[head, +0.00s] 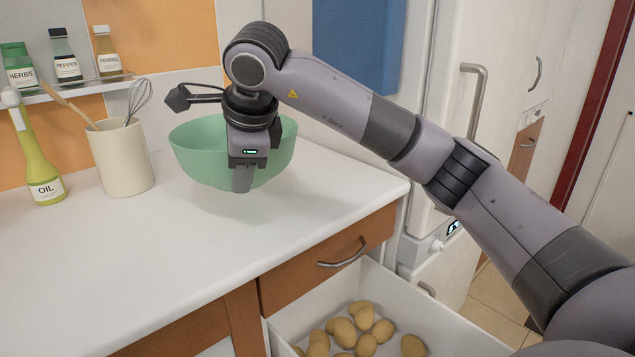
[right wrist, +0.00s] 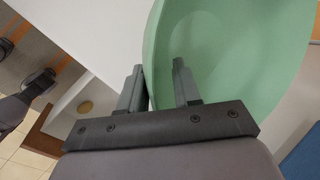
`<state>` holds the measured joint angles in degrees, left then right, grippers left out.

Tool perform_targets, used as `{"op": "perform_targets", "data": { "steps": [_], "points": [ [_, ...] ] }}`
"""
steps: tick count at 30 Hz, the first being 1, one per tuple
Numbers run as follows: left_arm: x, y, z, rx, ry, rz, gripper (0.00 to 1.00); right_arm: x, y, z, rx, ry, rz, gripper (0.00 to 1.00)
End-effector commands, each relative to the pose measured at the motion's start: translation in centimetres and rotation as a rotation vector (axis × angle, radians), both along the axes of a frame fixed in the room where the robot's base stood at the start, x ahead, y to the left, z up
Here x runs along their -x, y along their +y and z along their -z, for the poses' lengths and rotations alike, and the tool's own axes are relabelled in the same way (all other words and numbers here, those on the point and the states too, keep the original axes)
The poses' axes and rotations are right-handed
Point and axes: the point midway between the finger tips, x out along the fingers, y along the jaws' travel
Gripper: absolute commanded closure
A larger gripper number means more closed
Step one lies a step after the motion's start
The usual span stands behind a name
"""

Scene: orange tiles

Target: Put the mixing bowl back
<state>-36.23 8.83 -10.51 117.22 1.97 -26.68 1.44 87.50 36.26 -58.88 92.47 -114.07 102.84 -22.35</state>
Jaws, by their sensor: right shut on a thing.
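The mixing bowl (head: 199,152) is a light green, wide, round bowl at the back right of the white counter (head: 150,255). My right gripper (head: 243,182) comes down over its near side and is shut on the bowl's wall. In the right wrist view the bowl (right wrist: 235,50) fills the upper right, with its wall between the two fingers of the gripper (right wrist: 160,82). The bowl looks roughly upright; I cannot tell whether its base touches the counter. The gripper hides part of the bowl's front. My left gripper is not in view.
A cream utensil crock (head: 122,162) and a green oil bottle (head: 40,165) stand left of the bowl. Spice jars (head: 66,58) sit on a wall shelf. An open drawer (head: 395,300) with several potatoes (head: 365,318) juts out below the counter. The front counter is clear.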

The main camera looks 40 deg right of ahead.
Motion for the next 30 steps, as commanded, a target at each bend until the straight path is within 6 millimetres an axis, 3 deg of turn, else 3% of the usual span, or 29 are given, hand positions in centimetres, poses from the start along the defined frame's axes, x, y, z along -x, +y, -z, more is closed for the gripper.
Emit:
{"op": "perform_targets", "data": {
  "steps": [15,21,23,25,30],
  "points": [
    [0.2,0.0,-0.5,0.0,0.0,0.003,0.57,-1.0,-13.7,-0.2,-0.002,0.0,0.009,1.0],
    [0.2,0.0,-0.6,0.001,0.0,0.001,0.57,-1.4,-17.9,-0.2,-0.004,0.0,0.006,1.0],
    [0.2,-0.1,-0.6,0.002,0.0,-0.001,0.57,-1.4,-19.0,-0.2,-0.003,-0.001,0.005,1.0],
    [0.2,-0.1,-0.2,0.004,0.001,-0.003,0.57,-1.4,-18.8,1.4,-0.001,0.003,-0.001,1.0],
    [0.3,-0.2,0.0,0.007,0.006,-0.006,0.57,-1.4,-18.8,2.9,-0.001,0.0,0.0,1.0]
  ]
}}
